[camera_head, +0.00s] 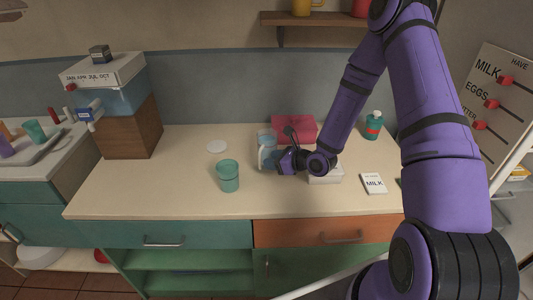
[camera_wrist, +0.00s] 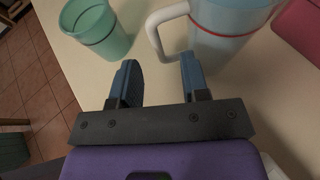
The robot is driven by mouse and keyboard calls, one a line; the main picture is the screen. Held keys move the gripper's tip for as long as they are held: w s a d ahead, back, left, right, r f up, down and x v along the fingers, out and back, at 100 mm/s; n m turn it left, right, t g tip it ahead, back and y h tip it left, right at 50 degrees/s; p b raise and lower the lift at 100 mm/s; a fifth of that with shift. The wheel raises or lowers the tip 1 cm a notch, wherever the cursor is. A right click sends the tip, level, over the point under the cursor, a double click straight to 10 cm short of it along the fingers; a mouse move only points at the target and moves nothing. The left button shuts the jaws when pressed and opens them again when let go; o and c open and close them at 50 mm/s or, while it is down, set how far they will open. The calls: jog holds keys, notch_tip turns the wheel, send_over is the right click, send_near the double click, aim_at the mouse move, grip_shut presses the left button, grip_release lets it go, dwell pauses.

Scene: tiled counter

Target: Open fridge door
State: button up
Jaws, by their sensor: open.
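My gripper (camera_head: 275,159) is over the counter, beside a clear pitcher (camera_head: 267,139). In the wrist view my gripper (camera_wrist: 160,75) is open, with nothing between its fingers. The pitcher (camera_wrist: 225,30) with its white handle is just beyond the fingers there. A pale-framed structure (camera_head: 509,212) at the right edge of the head view may be part of the fridge. My arm hides much of that area, and I cannot make out a door or handle clearly.
A teal cup (camera_head: 228,176) stands left of my gripper. A milk card (camera_head: 373,184), a green bottle (camera_head: 373,127) and a pink object (camera_head: 294,129) are on the counter (camera_head: 130,193). A box-topped dispenser (camera_head: 125,95) stands at left. The counter's front left is clear.

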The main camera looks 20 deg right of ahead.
aim_at(260, 168)
jog(key=shift+s+f+x, duration=0.1)
jog(key=shift+f+x, duration=0.05)
jog(key=shift+x, duration=1.4)
jog(key=shift+s+f+x, duration=0.15)
jog(key=shift+x, duration=1.45)
jog(key=shift+a, duration=0.1)
grip_shut()
